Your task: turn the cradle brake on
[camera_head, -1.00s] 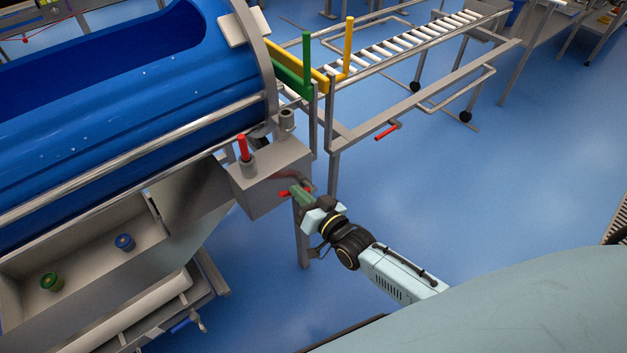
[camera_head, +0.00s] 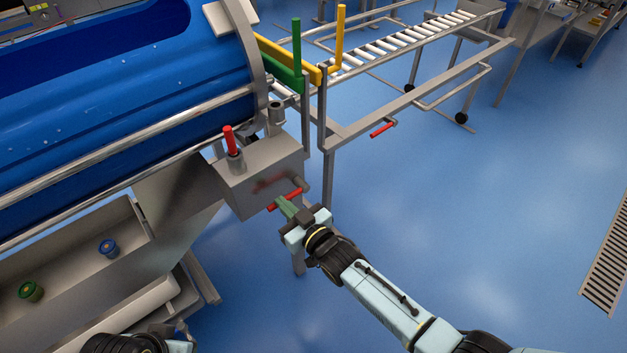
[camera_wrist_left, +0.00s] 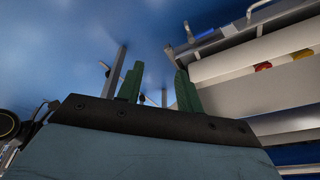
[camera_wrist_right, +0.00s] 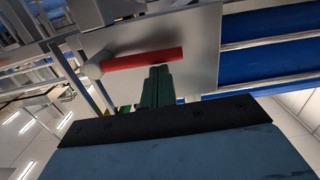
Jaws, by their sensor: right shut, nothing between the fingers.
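A grey steel box (camera_head: 262,178) stands at the end of the big blue tub (camera_head: 110,105). A red lever (camera_head: 285,200) with a steel pivot sits on its near side, tilted slightly up to the right in the head view. A second red lever (camera_head: 230,140) stands upright on the box top. I cannot tell from labels which is the cradle brake. My right gripper (camera_head: 284,203) is shut and empty, its fingertips at the side lever. In the right wrist view the shut fingers (camera_wrist_right: 158,72) are close against the red bar (camera_wrist_right: 142,59); contact is unclear. My left gripper (camera_wrist_left: 158,88) is open and empty.
A roller conveyor (camera_head: 410,42) with green (camera_head: 297,55) and yellow (camera_head: 340,40) posts stands behind the box. It has another red handle (camera_head: 383,129).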

